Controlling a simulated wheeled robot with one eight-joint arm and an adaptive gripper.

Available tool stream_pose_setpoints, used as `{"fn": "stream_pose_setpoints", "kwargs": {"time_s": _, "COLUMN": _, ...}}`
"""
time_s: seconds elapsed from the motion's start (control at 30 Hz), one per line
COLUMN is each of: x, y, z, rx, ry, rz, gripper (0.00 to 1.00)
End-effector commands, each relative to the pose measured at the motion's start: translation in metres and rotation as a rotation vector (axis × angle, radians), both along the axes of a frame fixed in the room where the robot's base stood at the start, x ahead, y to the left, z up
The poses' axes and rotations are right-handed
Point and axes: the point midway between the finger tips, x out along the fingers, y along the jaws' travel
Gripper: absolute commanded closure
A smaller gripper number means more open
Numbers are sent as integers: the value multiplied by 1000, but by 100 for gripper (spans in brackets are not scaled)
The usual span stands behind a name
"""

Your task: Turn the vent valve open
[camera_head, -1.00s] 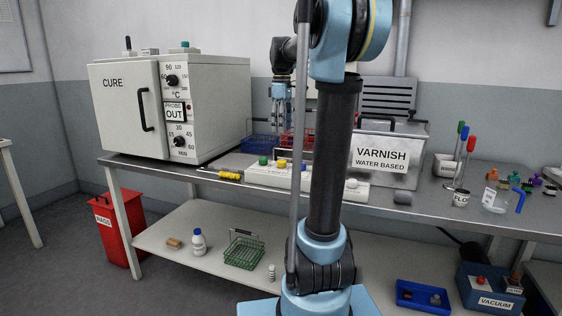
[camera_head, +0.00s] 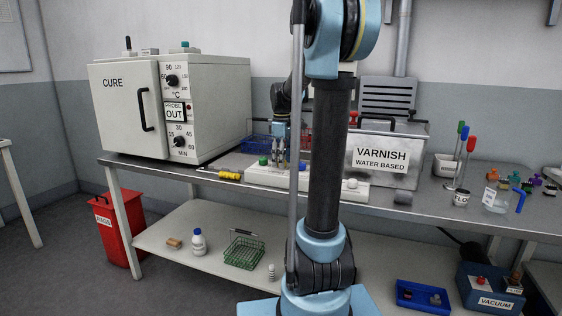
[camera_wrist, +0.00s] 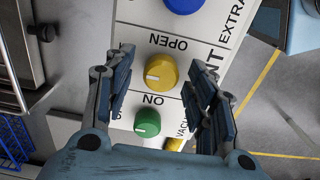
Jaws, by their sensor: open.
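The valve panel (camera_head: 255,174) is a white box on the bench in the head view. In the wrist view, the yellow knob (camera_wrist: 161,71) sits beside the word OPEN and a partly hidden label ending in NT. A pale line on it runs toward the left of the picture. My gripper (camera_wrist: 161,66) is open, with one finger on each side of the yellow knob and visible gaps; how far the fingertips reach down is unclear. In the head view my gripper (camera_head: 279,158) is low over the panel and largely covers the yellow knob.
A green knob (camera_wrist: 147,122) lies below the yellow one and a blue knob (camera_wrist: 184,3) above it in the wrist view. In the head view, a yellow-handled screwdriver (camera_head: 228,175) lies left of the panel. The VARNISH tank (camera_head: 395,178) and wire baskets (camera_head: 257,142) stand behind.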

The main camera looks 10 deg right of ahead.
Motion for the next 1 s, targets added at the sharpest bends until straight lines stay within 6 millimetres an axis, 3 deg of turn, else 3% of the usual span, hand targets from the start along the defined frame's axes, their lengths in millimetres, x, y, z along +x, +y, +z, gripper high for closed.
{"fn": "stream_pose_setpoints", "kwargs": {"time_s": 0.27, "x": 0, "y": 0, "z": -2, "rx": 0, "ry": 0, "rz": 0, "gripper": 49}}
{"fn": "stream_pose_setpoints", "kwargs": {"time_s": 0.5, "x": 0, "y": 0, "z": -2, "rx": 0, "ry": 0, "rz": 0, "gripper": 93}}
{"fn": "stream_pose_setpoints", "kwargs": {"time_s": 1.0, "x": 1, "y": -1, "z": -1, "rx": -1, "ry": -2, "rz": -106, "gripper": 93}}
